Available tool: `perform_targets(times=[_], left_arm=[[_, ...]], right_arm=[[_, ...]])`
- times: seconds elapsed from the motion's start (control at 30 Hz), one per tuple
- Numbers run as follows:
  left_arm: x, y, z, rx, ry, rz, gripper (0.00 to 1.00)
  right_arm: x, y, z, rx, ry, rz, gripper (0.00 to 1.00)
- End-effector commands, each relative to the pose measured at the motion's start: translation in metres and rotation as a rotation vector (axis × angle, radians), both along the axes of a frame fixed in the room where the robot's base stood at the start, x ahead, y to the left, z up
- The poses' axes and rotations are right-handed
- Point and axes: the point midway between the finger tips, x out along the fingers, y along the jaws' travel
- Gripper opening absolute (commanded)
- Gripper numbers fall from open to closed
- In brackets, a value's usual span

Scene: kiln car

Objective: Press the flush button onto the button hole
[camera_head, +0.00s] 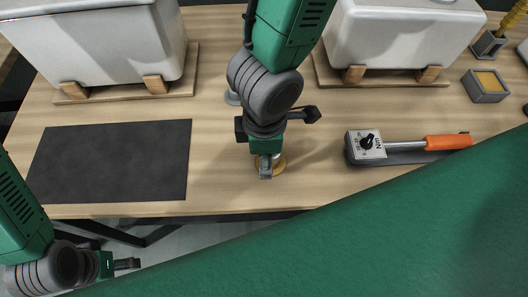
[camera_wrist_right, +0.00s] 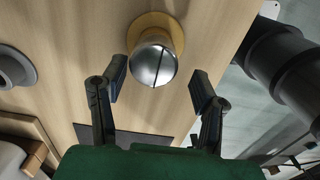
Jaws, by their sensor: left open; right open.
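The flush button (camera_wrist_right: 153,60) is a shiny silver dome with a dark split line. It sits on a round tan disc (camera_wrist_right: 174,27) on the table, seen in the right wrist view. My right gripper (camera_wrist_right: 159,77) is open, its two fingers apart with the dome ahead of the gap and no clear contact. In the head view the right gripper (camera_head: 267,162) hangs over the tan disc (camera_head: 281,168) and mostly hides the button. My left gripper (camera_head: 127,264) is open and empty at lower left, off the table's front edge. I cannot make out the button hole.
Two white tanks (camera_head: 110,45) (camera_head: 395,40) stand on wooden blocks at the back. A dark mat (camera_head: 110,160) lies at left. A tool with an orange handle (camera_head: 447,142) and a grey box (camera_head: 485,86) are at right. A grey round piece (camera_wrist_right: 15,70) lies near the disc.

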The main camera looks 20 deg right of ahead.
Motion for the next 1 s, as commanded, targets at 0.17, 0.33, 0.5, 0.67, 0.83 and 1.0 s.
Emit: perform_targets(times=[0.17, 0.33, 0.5, 0.67, 0.83, 1.0], left_arm=[[0.0, -0.0006, 0.0005, -0.001, 0.0, -0.001, 0.62], [0.0001, -0.0009, 0.0005, -0.001, 0.0, -0.002, 0.62], [0.0001, -0.0006, 0.0009, -0.001, 0.0, -0.001, 0.62], [0.0002, -0.0003, 0.0026, -0.001, 0.0, -0.001, 0.62], [0.0001, -0.0004, 0.0048, -0.001, 0.0, -0.001, 0.62], [0.0001, -0.0006, 0.0068, -0.001, 0.0, -0.002, 0.62]], right_arm=[[0.0007, -0.0053, 0.0005, 0.007, 0.001, -0.002, 0.34], [0.0002, -0.0025, 0.0003, -0.002, 0.001, -0.003, 0.0], [-0.0001, -0.0009, 0.0005, -0.01, 0.0, -0.003, 0.0], [-0.0003, -0.0003, 0.0025, -0.005, 0.0, -0.002, 0.0], [-0.0005, 0.0001, 0.0058, 0.002, 0.0, -0.001, 0.0], [-0.0006, 0.0013, 0.0082, 0.0, 0.001, -0.001, 0.0]])
